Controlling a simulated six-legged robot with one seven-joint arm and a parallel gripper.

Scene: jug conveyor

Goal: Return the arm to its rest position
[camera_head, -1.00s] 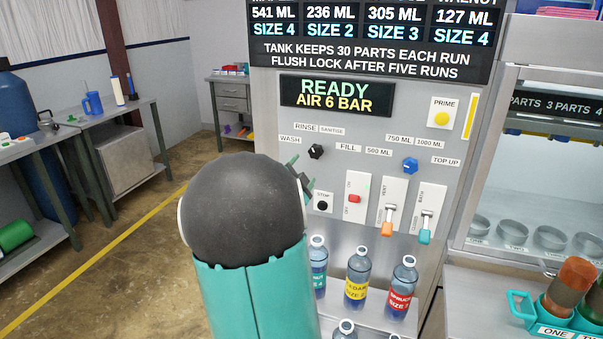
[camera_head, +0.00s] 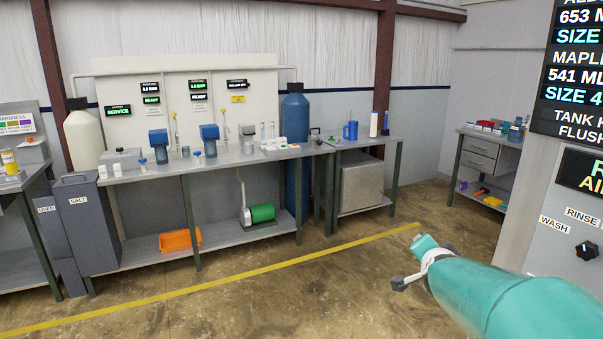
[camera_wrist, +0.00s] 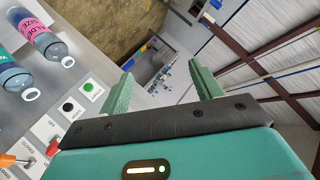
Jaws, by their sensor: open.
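My arm (camera_head: 520,295) reaches in from the lower right of the head view, over the floor in front of the machine. In the wrist view my gripper (camera_wrist: 162,88) has its two teal fingers well apart, with nothing between them. That view is turned on its side. The machine's panel, with a green button (camera_wrist: 88,87) and an orange-handled lever (camera_wrist: 12,160), lies left of the fingers. Two capped bottles, one with a pink label (camera_wrist: 42,35), stand at the upper left, apart from the fingers. In the head view I cannot clearly tell the fingers.
The machine (camera_head: 555,235) stands close at the right of the head view, with a black knob (camera_head: 587,251). A long workbench (camera_head: 240,160) with blue filter housings runs along the back. A drawer cabinet (camera_head: 482,160) stands behind. The floor (camera_head: 300,290) in front is clear.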

